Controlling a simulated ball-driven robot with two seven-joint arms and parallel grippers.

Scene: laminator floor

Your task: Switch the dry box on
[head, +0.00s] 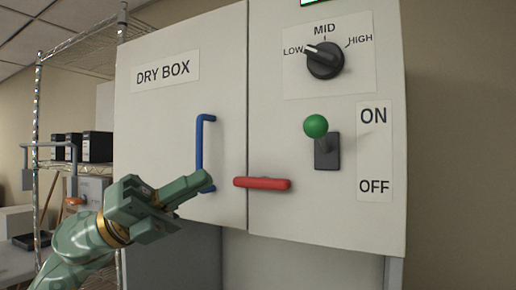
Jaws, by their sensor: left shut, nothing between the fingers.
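The dry box (180,140) is a pale cabinet, labelled "DRY BOX" on its left door. On its right panel a lever with a green ball knob (315,126) rises from a dark plate (327,152). The ball is at the plate's upper end, about level with the "ON" of the ON/OFF label (374,150). My left gripper (206,182) is shut and empty, in front of the left door near the lower end of the blue handle (199,155). It is left of and below the lever, apart from it. My right gripper is not in view.
A red bar handle (262,184) lies level across the door seam, between my left gripper and the lever. A black dial (325,61) above the lever points toward LOW. A green-lit display (322,2) is cut off at the top. A wire shelf (38,140) stands left.

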